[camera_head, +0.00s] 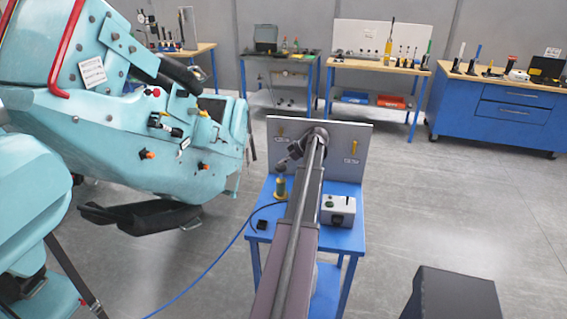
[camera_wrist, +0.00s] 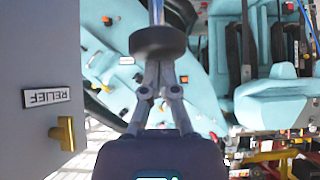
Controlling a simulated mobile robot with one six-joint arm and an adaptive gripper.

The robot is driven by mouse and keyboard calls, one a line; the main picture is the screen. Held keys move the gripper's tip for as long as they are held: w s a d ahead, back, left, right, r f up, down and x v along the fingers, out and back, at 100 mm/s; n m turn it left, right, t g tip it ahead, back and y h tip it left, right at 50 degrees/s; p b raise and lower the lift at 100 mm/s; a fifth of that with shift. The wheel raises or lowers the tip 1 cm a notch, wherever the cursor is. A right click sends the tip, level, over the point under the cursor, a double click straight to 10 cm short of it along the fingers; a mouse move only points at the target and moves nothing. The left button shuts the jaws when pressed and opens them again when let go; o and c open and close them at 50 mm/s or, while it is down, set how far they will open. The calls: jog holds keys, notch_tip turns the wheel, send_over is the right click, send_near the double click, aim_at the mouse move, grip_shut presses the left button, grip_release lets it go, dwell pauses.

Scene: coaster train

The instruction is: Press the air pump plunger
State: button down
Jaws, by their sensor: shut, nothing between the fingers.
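The air pump (camera_head: 281,187) stands on the left side of the small blue table, with a short yellow-green body. Its dark round plunger knob shows in the wrist view (camera_wrist: 158,41), on a thin rod (camera_wrist: 157,12). My gripper (camera_wrist: 158,68) is shut and empty, its fingertips close at the knob; I cannot tell whether they touch it. In the head view my gripper (camera_head: 285,163) is small and partly hidden by my arm, just over the pump.
A grey panel (camera_head: 335,137) with yellow handles (camera_wrist: 65,133) and a RELIEF label (camera_wrist: 46,96) stands behind the pump. A grey button box (camera_head: 338,210) sits to the right. A blue hose (camera_head: 213,262) runs left, toward the teal coaster car (camera_head: 160,140).

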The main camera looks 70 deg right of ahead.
aim_at(286, 168)
jog(key=shift+f+b, duration=1.75)
jog(key=shift+f, duration=0.4)
jog(key=shift+a+r, duration=0.1)
jog(key=shift+r, duration=0.15)
notch_tip(286, 168, up, 4)
jog(key=p, duration=0.4)
jog(key=shift+f, duration=0.1)
jog(key=p+v, duration=0.7)
jog(key=v, duration=0.3)
dwell(0.6)
jog(key=r+p, duration=0.2)
jog(key=p, duration=0.1)
jog(key=r+p, duration=0.2)
jog(key=r, duration=0.1)
jog(key=shift+d+r+p, duration=0.25)
jog(key=shift+p, duration=0.15)
